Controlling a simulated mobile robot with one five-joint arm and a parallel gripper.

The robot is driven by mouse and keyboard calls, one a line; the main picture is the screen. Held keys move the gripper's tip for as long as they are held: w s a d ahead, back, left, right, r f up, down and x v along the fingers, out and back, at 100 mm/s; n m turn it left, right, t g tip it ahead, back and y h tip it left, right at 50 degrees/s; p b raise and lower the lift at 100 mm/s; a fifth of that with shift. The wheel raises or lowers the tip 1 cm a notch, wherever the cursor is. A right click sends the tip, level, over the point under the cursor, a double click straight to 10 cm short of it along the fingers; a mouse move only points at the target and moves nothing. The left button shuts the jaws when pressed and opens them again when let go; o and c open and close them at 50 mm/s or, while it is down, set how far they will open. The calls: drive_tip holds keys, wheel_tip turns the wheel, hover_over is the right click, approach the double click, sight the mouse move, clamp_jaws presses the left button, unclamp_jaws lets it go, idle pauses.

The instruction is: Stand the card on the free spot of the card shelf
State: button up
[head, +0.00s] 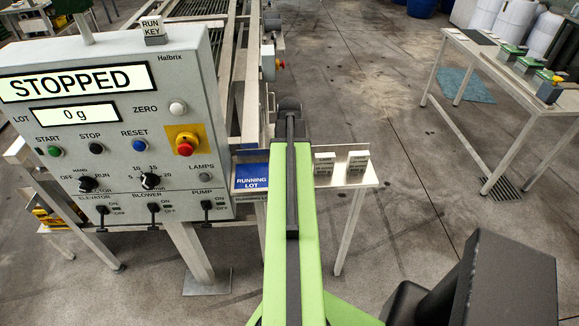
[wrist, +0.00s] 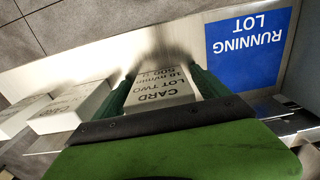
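My gripper (wrist: 162,78) is shut on a white card (wrist: 163,92) lettered "CARD LOT TWO" in the wrist view, with a dark green finger against each side. The held card is over the pale card shelf (wrist: 85,60); I cannot tell whether it touches it. Two other white cards (wrist: 72,108) (wrist: 22,116) stand to its left. In the head view the shelf (head: 371,181) carries these cards (head: 324,164) (head: 357,166) near its right end. My green arm hides the gripper, the held card and the shelf's middle there.
A blue "RUNNING LOT" panel (head: 252,177) is at the shelf's left, and right of the held card in the wrist view (wrist: 248,45). The control panel (head: 110,125) reading "STOPPED" stands left. A table (head: 485,75) stands far right, with open floor between.

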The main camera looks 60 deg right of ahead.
drive_tip(key=shift+r, duration=0.15)
wheel_tip(320, 180, up, 12)
drive_tip(key=p, duration=1.2)
drive_tip(key=shift+r+p, duration=0.15)
drive_tip(key=shift+p, duration=0.15)
